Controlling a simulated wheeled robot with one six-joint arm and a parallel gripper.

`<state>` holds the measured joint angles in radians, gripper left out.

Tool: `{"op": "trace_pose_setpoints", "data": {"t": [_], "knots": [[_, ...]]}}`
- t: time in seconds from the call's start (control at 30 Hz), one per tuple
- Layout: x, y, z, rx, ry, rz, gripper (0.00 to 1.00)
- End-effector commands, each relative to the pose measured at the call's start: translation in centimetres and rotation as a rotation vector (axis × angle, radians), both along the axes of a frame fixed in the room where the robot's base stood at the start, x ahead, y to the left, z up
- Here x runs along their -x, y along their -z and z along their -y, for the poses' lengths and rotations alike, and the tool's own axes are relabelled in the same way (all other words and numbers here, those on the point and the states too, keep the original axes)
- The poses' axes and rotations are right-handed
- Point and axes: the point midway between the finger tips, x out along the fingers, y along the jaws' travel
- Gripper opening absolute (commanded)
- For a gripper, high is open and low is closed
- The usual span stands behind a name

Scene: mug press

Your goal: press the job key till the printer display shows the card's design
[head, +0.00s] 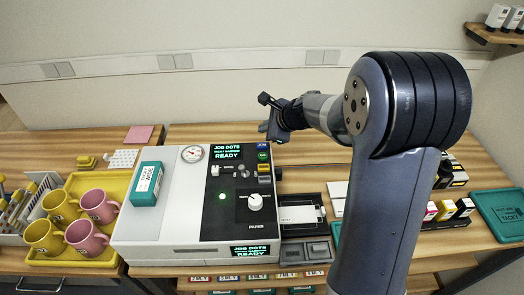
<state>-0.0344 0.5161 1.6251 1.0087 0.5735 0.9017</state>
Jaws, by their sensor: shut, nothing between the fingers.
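The printer (187,220) is a white and dark machine on the wooden table. Its upper display (227,151) glows green and reads "JOB DOTS", a small line that looks like "RIGHT HANDED", and "READY". A lower front display (251,250) shows similar text. A column of small coloured keys (263,155) stands right of the upper display; I cannot tell which is the job key. A white card (299,214) lies in a dark tray right of the printer; its design is too small to read. My gripper (270,125) is shut and empty, raised behind the keys, apart from them.
A teal box (146,184) sits on the printer's left top, near a round gauge (192,153). A yellow tray (85,182) with several pink and yellow mugs stands left. Small ink boxes (447,210) and a teal tray (501,214) stand right. My arm hides part of the table.

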Motion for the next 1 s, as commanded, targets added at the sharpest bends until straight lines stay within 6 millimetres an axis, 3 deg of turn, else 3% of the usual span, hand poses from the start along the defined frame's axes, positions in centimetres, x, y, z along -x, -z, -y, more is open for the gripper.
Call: {"op": "trace_pose_setpoints", "data": {"t": [0.03,0.1,0.3,1.0], "knots": [[0.0,1.4,0.0,-0.001,0.001,0.0,0.0],[0.0,2.2,0.0,-0.001,0.001,0.0,0.0],[0.0,3.6,0.0,-0.001,0.001,0.0,0.0],[0.0,3.7,0.0,-0.001,0.001,0.0,0.0]]}}
